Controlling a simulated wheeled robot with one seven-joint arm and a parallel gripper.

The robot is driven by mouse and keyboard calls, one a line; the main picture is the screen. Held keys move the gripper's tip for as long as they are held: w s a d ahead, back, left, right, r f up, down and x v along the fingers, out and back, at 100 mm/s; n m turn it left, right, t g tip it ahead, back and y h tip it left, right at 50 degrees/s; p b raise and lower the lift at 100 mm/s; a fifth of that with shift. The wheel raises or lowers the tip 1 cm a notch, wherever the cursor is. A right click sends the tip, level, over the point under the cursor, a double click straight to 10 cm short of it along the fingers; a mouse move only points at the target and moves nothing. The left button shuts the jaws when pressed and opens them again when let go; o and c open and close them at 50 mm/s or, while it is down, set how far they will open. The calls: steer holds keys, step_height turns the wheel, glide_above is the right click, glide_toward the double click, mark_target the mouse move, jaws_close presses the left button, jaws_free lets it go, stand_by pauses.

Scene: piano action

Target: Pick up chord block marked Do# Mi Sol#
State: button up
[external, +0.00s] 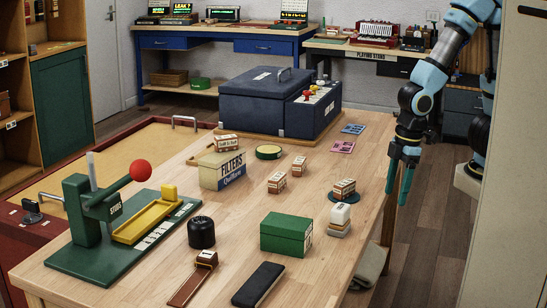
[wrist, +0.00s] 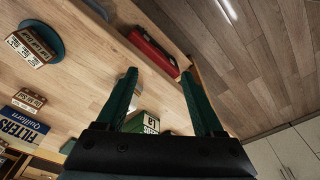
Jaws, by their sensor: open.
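Several small wooden blocks with pale lettered labels are on the table. The wrist view shows the block on the disc (wrist: 28,47) and the one by the filters box (wrist: 28,100). I cannot read any label well enough to tell which is Do# Mi Sol#. My gripper (external: 400,183) points down, open and empty, near the table's right edge, apart from the blocks.
The filters box (external: 222,170), a black knob (external: 201,232) and a green lever press (external: 115,215) are further left. A dark blue case (external: 265,100) fills the far end.

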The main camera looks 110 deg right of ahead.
steer(key=o, duration=0.5)
